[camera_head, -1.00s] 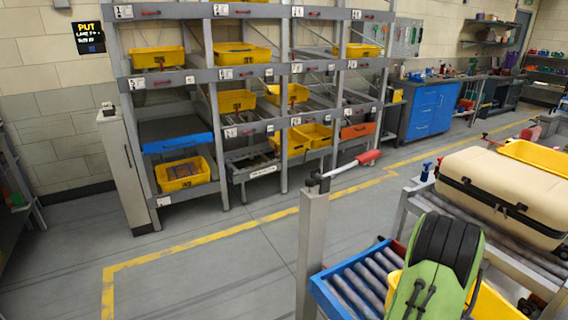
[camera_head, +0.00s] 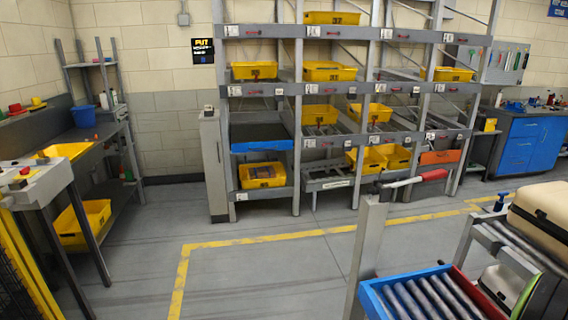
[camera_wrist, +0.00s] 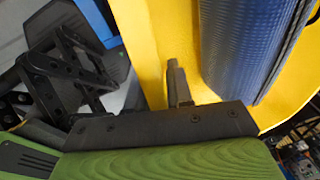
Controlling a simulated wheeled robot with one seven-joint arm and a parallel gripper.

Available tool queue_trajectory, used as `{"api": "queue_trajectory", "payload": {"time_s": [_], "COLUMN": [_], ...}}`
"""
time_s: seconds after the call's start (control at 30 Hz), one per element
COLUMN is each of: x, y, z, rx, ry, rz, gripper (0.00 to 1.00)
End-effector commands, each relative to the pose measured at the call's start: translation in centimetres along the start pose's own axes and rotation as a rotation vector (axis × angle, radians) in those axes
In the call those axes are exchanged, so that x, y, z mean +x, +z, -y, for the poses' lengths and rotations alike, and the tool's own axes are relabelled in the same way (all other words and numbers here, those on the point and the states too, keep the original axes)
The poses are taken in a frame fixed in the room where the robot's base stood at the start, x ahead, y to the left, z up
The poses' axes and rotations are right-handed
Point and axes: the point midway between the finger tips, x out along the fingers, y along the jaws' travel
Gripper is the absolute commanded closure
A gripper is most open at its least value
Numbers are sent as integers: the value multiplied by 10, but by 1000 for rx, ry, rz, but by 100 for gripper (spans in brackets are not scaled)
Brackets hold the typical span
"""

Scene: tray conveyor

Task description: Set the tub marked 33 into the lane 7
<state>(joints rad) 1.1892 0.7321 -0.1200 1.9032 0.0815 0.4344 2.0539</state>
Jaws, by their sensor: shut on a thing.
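In the wrist view a yellow tub (camera_wrist: 150,42) fills the upper middle, with a dark blue ribbed object (camera_wrist: 243,45) inside it. My gripper (camera_wrist: 178,88) is shut on the tub's wall; one dark finger shows against the yellow. No number shows on the tub's visible part, so I cannot read its mark.
Several yellow tubs (camera_head: 331,73) sit in the rack. A grey post (camera_head: 367,255) with a red-ended lever (camera_head: 432,175) and a blue-framed roller conveyor (camera_head: 420,298) are close at the right. A bench (camera_head: 92,150) stands left. The floor (camera_head: 250,280) before the rack is open.

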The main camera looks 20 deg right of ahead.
Motion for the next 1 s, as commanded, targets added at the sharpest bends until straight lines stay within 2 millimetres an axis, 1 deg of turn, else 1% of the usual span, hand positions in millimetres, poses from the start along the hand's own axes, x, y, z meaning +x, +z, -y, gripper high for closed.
{"api": "queue_trajectory", "payload": {"time_s": [0.33, 0.57, 0.77, 0.87, 0.97, 1.0], "x": [-5, -10, -17, -21, -26, -29], "y": [19, 45, 79, 98, 119, 127], "z": [-8, -26, -53, -72, -94, -104], "rx": [-128, -316, -580, -743, -930, -1012], "ry": [-21, -38, -64, -80, -98, -105], "rz": [21, 48, 86, 109, 136, 148], "gripper": [100, 100, 100, 100, 100, 100]}}
